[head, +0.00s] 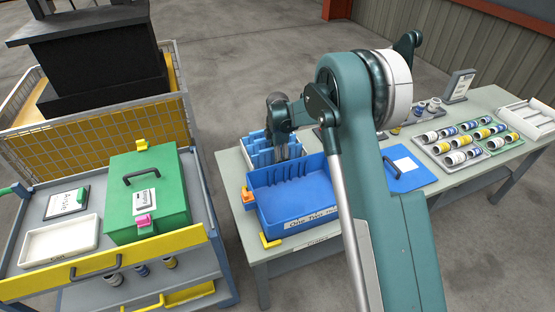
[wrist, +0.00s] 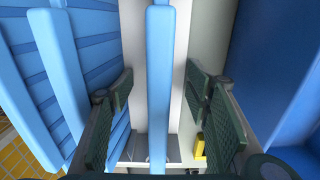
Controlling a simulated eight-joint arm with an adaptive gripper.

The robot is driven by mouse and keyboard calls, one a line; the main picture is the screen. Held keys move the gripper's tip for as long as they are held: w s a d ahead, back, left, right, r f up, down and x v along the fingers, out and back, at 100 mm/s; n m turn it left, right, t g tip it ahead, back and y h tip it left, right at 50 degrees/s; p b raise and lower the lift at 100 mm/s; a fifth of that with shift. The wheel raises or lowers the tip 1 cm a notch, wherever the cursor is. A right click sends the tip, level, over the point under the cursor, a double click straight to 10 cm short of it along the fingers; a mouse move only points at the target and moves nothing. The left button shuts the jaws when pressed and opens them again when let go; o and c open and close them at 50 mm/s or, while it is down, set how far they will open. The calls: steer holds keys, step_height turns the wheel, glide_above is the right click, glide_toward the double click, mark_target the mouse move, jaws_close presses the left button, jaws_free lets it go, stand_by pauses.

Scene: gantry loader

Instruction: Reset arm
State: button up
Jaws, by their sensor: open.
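My gripper (head: 282,148) points down over the light-blue slotted rack (head: 250,142) at the left end of the long table, behind the blue bin (head: 262,208). In the wrist view my gripper (wrist: 160,88) is open, its two dark green fingers apart. A light-blue upright panel (wrist: 160,40) shows between the fingers, with a gap on each side; I cannot tell its depth relative to the fingertips. More light-blue slats (wrist: 50,60) lie to the left, and a darker blue wall (wrist: 290,60) is on the right. My arm hides part of the table.
A blue lid (head: 410,182) with a white label and trays of small cylinders (head: 473,157) are on the table (head: 240,190). On the left, a cart carries a green box (head: 120,190) and a white tray (head: 35,240). Grey floor lies between cart and table.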

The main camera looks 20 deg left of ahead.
steer(key=shift+w+a+r, duration=0.1)
steer(key=shift+c, duration=0.2)
steer(key=o, duration=0.6)
steer(key=shift+r+p, duration=0.75)
steer(key=shift+r, duration=2.7)
steer(key=shift+r, duration=0.15)
